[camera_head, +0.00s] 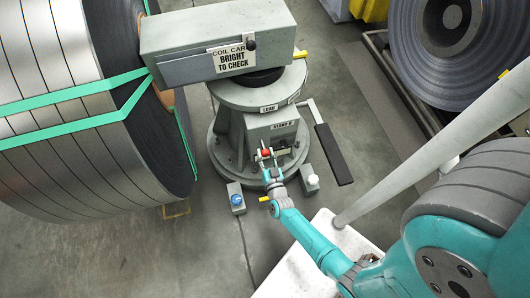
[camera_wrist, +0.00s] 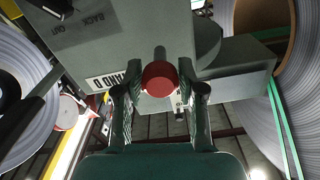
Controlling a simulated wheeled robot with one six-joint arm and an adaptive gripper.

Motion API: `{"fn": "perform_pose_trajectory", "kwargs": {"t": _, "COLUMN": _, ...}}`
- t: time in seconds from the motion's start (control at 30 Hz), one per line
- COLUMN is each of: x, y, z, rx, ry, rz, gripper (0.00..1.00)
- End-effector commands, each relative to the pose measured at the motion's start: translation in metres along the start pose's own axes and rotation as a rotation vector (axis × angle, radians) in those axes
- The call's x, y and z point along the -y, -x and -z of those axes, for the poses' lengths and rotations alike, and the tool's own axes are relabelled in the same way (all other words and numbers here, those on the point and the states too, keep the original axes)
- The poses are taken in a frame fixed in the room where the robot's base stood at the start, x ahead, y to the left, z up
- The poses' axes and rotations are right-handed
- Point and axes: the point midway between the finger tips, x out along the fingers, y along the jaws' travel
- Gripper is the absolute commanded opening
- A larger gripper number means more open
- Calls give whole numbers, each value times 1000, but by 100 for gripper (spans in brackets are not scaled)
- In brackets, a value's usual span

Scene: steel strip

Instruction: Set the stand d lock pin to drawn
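The lock pin's round red knob (camera_head: 265,152) is on the front of the grey stand housing marked STAND D (camera_head: 283,127). In the wrist view the red knob (camera_wrist: 158,79) sits between my two fingers, with a short grey shaft or its shadow above it. My gripper (camera_head: 266,158) reaches up to the knob from below in the head view. In the wrist view my gripper (camera_wrist: 159,92) is open, its fingers either side of the knob with narrow gaps. Whether the pin is drawn or seated I cannot tell.
A black-handled lever (camera_head: 333,153) is on the stand's right. A box marked COIL CAR (camera_head: 218,42) sits on top. Small blocks with a blue button (camera_head: 236,199) and a white button (camera_head: 312,180) flank my gripper. Steel coils stand left (camera_head: 80,100) and right (camera_head: 450,45).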

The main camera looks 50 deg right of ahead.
Motion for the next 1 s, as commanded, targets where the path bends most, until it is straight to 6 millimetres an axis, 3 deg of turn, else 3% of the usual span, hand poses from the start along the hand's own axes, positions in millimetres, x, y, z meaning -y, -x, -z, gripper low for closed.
{"fn": "perform_pose_trajectory", "kwargs": {"t": 0.1, "x": -1, "y": 2, "z": -1, "rx": 3, "ry": 1, "rz": 0, "gripper": 62}}
{"fn": "perform_pose_trajectory", "kwargs": {"t": 0.47, "x": 0, "y": 6, "z": -2, "rx": 4, "ry": 0, "rz": 0, "gripper": 62}}
{"fn": "perform_pose_trajectory", "kwargs": {"t": 1.0, "x": 1, "y": 96, "z": -2, "rx": 5, "ry": 1, "rz": 5, "gripper": 62}}
